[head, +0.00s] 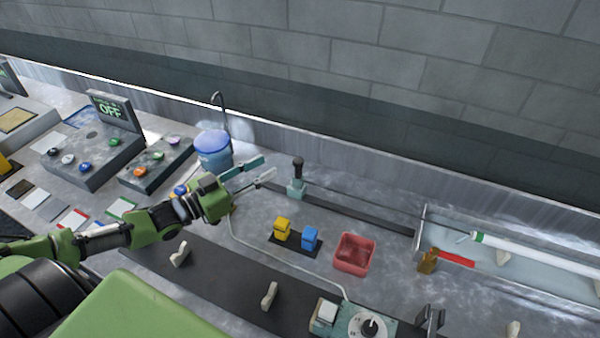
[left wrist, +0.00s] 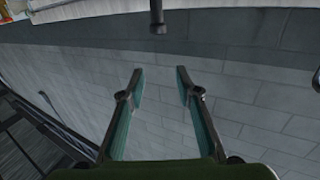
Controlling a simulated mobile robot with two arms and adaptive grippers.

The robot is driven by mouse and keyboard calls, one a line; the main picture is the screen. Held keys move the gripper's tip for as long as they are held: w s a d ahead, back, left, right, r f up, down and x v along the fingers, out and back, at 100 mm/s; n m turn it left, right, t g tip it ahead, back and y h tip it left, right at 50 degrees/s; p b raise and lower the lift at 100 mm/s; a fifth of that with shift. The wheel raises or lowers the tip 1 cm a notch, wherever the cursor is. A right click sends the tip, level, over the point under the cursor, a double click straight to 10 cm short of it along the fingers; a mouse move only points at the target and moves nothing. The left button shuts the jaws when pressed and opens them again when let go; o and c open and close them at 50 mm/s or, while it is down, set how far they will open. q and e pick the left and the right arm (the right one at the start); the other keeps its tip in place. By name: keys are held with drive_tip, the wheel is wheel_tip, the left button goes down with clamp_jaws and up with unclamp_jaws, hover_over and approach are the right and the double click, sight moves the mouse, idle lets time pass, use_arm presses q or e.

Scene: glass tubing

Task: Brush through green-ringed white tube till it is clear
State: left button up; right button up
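A white tube (head: 540,254) with a green ring (head: 478,237) near its left end lies at the right in the head view, its right end cut off by the frame. A small pale tip (head: 462,239) shows just left of the ring. A black upright handle (head: 298,167) stands on a teal block (head: 297,188), and a thin dark rod (head: 360,207) runs from there toward the tube. My left gripper (head: 268,167) is left of the handle, apart from it. In the left wrist view its fingers (left wrist: 160,80) are spread and empty. My right gripper is not identifiable.
A red bin (head: 354,254), yellow block (head: 282,229), blue block (head: 310,237) and brown bottle (head: 428,261) stand in front of the rod. A blue-lidded bucket (head: 213,152) stands behind my left gripper. A teal device with a dial (head: 370,326) sits at the front.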

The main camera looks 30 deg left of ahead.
use_arm(q)
wheel_tip(320, 180, down, 3)
drive_tip(key=b, duration=0.7)
approach(298, 169)
drive_tip(key=x, duration=0.3)
drive_tip(key=p+x, duration=0.1)
drive_tip(key=x, duration=0.2)
drive_tip(key=f+x, duration=0.1)
drive_tip(key=x, duration=0.2)
drive_tip(key=shift+w+a+p, duration=0.3)
drive_tip(key=shift+a, duration=0.05)
drive_tip(key=shift+w+d, duration=0.3)
drive_tip(key=shift+w, duration=0.35)
use_arm(e)
drive_tip(key=f, duration=0.6)
drive_tip(key=shift+s+d, duration=0.15)
drive_tip(key=shift+s, duration=0.05)
drive_tip(key=shift+d, duration=0.1)
use_arm(q)
clamp_jaws()
use_arm(e)
drive_tip(key=shift+d, duration=0.1)
